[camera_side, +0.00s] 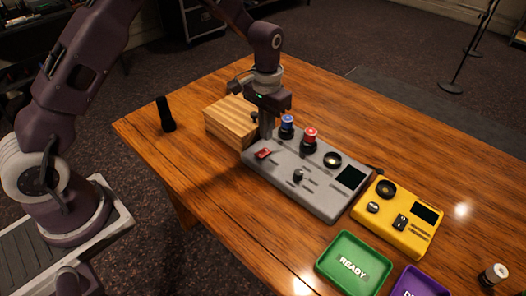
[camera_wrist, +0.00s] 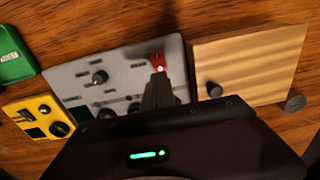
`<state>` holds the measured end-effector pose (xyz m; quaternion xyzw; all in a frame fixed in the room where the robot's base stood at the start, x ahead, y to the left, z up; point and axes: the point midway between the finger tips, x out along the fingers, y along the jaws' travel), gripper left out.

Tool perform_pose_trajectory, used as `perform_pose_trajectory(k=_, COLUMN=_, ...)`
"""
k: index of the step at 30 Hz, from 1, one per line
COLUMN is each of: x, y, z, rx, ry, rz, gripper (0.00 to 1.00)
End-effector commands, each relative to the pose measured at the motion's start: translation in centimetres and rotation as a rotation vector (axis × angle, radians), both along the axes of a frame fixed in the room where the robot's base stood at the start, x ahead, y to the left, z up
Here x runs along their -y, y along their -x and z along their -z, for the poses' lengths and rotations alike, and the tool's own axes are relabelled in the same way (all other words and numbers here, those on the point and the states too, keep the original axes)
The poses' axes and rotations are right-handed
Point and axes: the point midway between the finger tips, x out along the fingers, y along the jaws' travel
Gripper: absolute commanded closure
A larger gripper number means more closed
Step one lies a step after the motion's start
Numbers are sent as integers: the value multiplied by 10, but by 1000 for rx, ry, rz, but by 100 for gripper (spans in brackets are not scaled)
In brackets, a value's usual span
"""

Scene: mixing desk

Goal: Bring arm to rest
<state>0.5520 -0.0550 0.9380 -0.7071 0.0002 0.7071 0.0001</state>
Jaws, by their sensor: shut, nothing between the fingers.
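My gripper (camera_side: 266,132) points down over the left end of the grey console (camera_side: 318,200), beside the wooden box. Its fingers are shut with nothing between them. In the wrist view my gripper (camera_wrist: 160,88) shows close to the red rocker switch (camera_wrist: 158,58); I cannot tell whether it touches. The red switch also shows in the side view (camera_side: 264,153). The console carries a blue-topped knob (camera_side: 287,121), a red-topped knob (camera_side: 310,135), a small black lever (camera_side: 297,176) and a dark screen (camera_side: 350,177).
The wooden box (camera_side: 226,122) stands left of the console. A black cylinder (camera_side: 165,113) stands upright farther left. A yellow device (camera_side: 390,228), a green READY tray (camera_side: 330,262), a purple tray (camera_side: 420,284) and a silver-topped knob (camera_side: 494,273) are at the right. The front left tabletop is clear.

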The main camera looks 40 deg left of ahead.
Motion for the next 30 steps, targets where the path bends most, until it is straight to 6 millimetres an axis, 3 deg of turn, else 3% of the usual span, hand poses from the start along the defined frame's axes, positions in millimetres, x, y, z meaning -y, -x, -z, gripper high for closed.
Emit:
perform_pose_trajectory(k=6, x=0, y=0, z=-20, rx=1, ry=0, rz=0, gripper=100)
perform_pose_trajectory(k=17, x=0, y=1, z=-27, rx=4, ry=0, rz=0, gripper=100)
perform_pose_trajectory(k=20, x=-1, y=11, z=-61, rx=43, ry=3, rz=-1, gripper=100)
perform_pose_trajectory(k=23, x=-2, y=44, z=-124, rx=118, ry=8, rz=-3, gripper=100)
perform_pose_trajectory(k=24, x=-3, y=64, z=-149, rx=152, ry=10, rz=-3, gripper=100)
perform_pose_trajectory(k=27, x=-5, y=120, z=-198, rx=239, ry=12, rz=-3, gripper=100)
perform_pose_trajectory(k=30, x=-6, y=184, z=-226, rx=328, ry=11, rz=-2, gripper=100)
